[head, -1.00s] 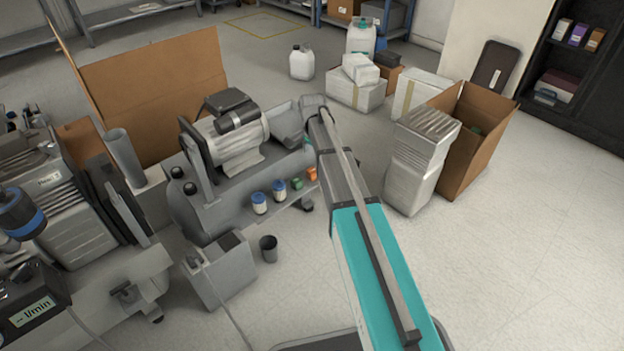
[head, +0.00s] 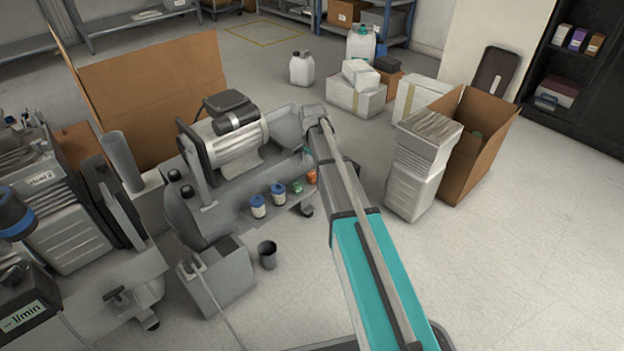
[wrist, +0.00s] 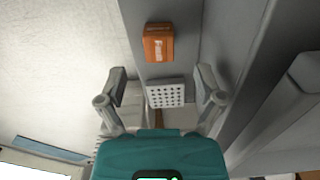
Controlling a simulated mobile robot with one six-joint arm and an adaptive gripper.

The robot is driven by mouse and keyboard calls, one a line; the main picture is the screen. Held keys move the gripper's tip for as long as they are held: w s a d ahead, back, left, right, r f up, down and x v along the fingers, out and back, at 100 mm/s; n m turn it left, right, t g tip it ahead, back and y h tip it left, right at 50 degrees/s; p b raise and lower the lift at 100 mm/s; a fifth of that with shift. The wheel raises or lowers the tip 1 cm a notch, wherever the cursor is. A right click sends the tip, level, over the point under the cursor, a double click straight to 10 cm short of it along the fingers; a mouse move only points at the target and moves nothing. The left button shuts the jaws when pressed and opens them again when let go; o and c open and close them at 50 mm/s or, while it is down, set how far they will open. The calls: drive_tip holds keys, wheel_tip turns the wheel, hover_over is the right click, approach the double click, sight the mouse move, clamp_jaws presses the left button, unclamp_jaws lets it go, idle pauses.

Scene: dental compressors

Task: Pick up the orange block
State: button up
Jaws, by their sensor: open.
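The orange block (wrist: 158,42) lies on a narrow grey ledge in the wrist view, near the top centre. It has small pale marking on it. In the head view the orange block (head: 311,177) sits at the right end of a row on the compressor's ledge, partly hidden by my arm. My gripper (wrist: 162,82) is open in the wrist view, with its two fingers apart below the block in the picture. The block is beyond the fingertips, not between them. In the head view my gripper is mostly hidden by the arm.
A green item (head: 297,187) and two blue-capped jars (head: 278,194) stand left of the block. The grey compressor (head: 232,140) rises behind the ledge. In the wrist view a white perforated piece (wrist: 166,94) shows between the fingers. A dark cup (head: 267,254) stands in front.

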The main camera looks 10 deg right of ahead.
sight(312, 174)
drive_tip(key=shift+s+f+b, duration=0.1)
drive_tip(key=shift+f+b, duration=2.25)
drive_tip(key=shift+f, duration=0.1)
drive_tip(key=c, duration=1)
drive_tip(key=shift+r, duration=0.1)
drive_tip(key=shift+c, duration=0.2)
drive_tip(key=shift+r+p, duration=1.25)
drive_tip(key=shift+p, duration=0.1)
drive_tip(key=s+r+p, duration=1)
drive_tip(key=s, duration=0.4)
drive_tip(key=shift+a+r, duration=0.15)
drive_tip(key=shift+r, duration=0.05)
